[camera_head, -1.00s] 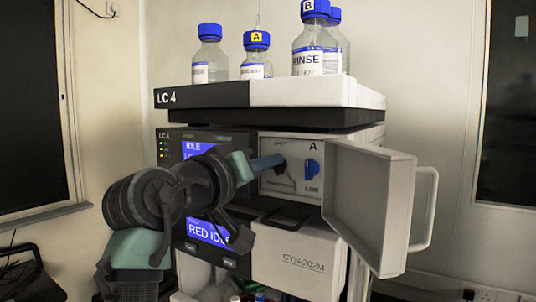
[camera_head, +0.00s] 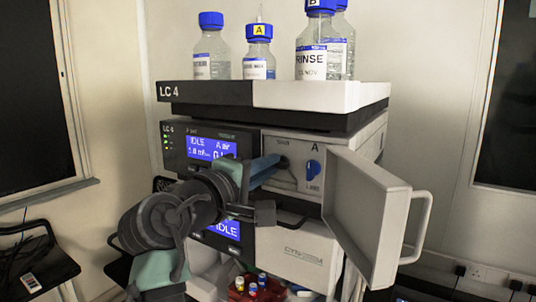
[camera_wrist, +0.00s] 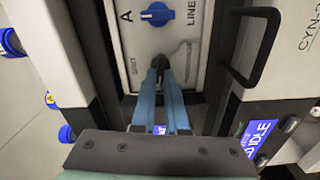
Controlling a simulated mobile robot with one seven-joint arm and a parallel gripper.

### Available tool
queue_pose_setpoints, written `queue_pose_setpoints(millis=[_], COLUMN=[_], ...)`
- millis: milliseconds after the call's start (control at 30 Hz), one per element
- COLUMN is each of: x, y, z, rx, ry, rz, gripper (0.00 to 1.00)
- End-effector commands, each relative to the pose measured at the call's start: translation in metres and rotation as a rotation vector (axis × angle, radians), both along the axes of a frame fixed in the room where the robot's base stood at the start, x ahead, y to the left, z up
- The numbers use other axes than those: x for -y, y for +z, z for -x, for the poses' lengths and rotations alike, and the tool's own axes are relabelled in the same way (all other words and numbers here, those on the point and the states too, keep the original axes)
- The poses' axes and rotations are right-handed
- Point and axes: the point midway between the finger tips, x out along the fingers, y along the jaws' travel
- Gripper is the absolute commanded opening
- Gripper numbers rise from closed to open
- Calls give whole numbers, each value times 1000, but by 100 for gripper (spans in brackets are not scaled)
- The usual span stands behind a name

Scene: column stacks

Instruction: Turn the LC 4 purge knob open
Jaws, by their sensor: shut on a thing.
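The LC 4 unit (camera_head: 174,153) stands in front of me with its door open. Its recessed light panel (camera_head: 300,150) carries a dark knob (camera_wrist: 158,62), with the word SHUT printed beside it. My gripper (camera_wrist: 159,74) has blue fingers that converge on this knob, shut on it. In the head view my gripper (camera_head: 275,161) reaches the panel from the left and mostly hides the knob. The wrist view does not clearly show the knob's pointer. A separate blue knob (camera_head: 313,169) sits to the right between A and LINE; it also shows in the wrist view (camera_wrist: 158,14).
The open door (camera_head: 365,215) stands out on the right with a looped handle (camera_head: 424,226). Capped bottles (camera_head: 211,50) stand on top. A drawer front with a dark handle (camera_wrist: 262,45) lies below the panel. Small vials (camera_head: 252,288) sit low down.

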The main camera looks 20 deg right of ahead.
Motion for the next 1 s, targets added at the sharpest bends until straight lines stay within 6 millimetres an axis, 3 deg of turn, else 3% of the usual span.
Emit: queue_pose_setpoints(millis=[333,900,933,1000], x=[0,0,0,0], y=[-1,-2,-2,-2], z=[0,0,0,0], rx=[-122,-146,-146,-145], ry=[0,1,1,1], rz=[94,112,112,112], gripper=[0,0,15,27])
